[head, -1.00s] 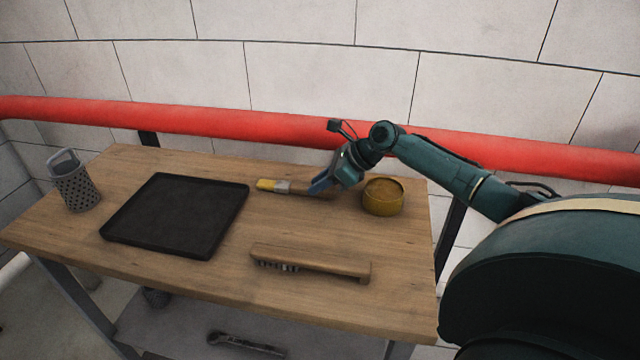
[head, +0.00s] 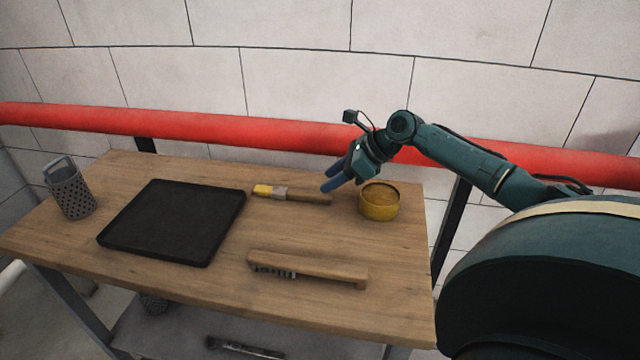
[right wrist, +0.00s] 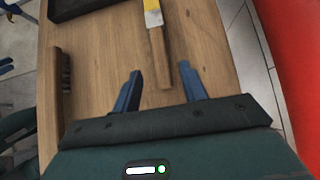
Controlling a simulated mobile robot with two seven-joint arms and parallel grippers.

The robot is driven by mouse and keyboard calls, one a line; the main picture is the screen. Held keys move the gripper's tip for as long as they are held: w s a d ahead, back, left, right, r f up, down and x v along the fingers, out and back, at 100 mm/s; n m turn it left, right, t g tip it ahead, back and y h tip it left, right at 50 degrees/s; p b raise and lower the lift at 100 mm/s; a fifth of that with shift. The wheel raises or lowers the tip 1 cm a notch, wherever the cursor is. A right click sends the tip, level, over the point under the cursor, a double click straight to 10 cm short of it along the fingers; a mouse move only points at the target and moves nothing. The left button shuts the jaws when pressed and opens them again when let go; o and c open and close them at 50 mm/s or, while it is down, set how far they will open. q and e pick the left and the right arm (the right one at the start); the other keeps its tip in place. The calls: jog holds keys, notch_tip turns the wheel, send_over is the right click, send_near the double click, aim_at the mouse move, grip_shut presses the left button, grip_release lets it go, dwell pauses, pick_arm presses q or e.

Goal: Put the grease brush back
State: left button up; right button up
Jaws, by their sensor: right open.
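The grease brush (head: 305,197), with a yellow-tipped head, a metal ferrule and a wooden handle, lies flat on the wooden table right of the black tray. My right gripper (head: 328,182) is open and empty, just above the handle end. In the right wrist view the brush (right wrist: 159,50) lies ahead, its handle end between the two blue fingers (right wrist: 161,88), not gripped. A yellow round tin (head: 379,203) stands right of the gripper. My left gripper is not in the head view; a bit of blue shows at the left edge of the right wrist view, which I cannot identify.
The black tray (head: 172,222) lies on the table's left half. A perforated metal holder (head: 70,192) with a handle stands at the far left. A wooden wire brush (head: 310,268) lies near the front. A red pipe (head: 230,128) runs behind the table.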

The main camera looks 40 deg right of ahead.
jog(key=v, duration=0.6)
jog(key=shift+s+r, duration=0.15)
jog(key=shift+r, duration=0.05)
jog(key=shift+d, duration=0.1)
